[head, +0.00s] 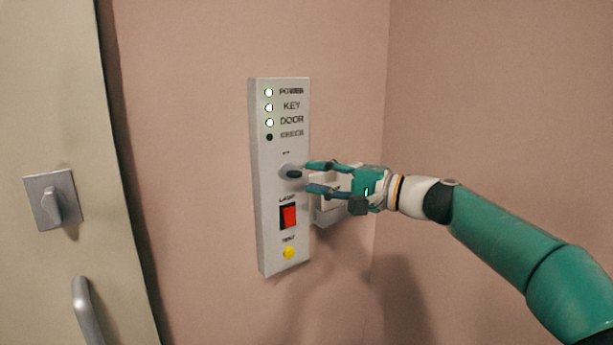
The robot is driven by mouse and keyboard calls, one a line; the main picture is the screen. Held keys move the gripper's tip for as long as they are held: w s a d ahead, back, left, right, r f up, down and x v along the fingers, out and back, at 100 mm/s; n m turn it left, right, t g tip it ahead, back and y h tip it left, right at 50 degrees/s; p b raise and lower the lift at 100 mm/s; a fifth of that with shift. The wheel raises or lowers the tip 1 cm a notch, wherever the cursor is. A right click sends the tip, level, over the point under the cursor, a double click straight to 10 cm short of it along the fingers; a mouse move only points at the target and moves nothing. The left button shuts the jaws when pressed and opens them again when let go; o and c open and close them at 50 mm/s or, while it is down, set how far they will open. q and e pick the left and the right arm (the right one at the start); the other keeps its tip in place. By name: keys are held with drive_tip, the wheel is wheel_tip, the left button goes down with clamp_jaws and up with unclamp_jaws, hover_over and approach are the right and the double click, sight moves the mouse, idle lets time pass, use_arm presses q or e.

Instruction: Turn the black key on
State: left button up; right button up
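The black key (294,174) sits in a round grey lock in the middle of a pale wall panel (264,205). Its grip looks roughly horizontal. My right gripper (308,178) comes in from the right, its green and dark fingers apart, one above and one below the key's level. The fingertips are just right of the key, and I see no contact. On the panel, the lights beside POWER, KEY and DOOR (269,123) are lit whitish green, and the CHECK light (270,137) is dark. My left gripper is not in view.
Below the key are a red switch (289,216) and a yellow button (289,253). A pale box (328,213) is behind my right gripper. At left is a door with a latch plate (52,199) and a handle (86,311). A wall corner stands at right.

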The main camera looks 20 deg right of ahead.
drive_tip(key=v, duration=0.8)
drive_tip(key=shift+d, duration=0.1)
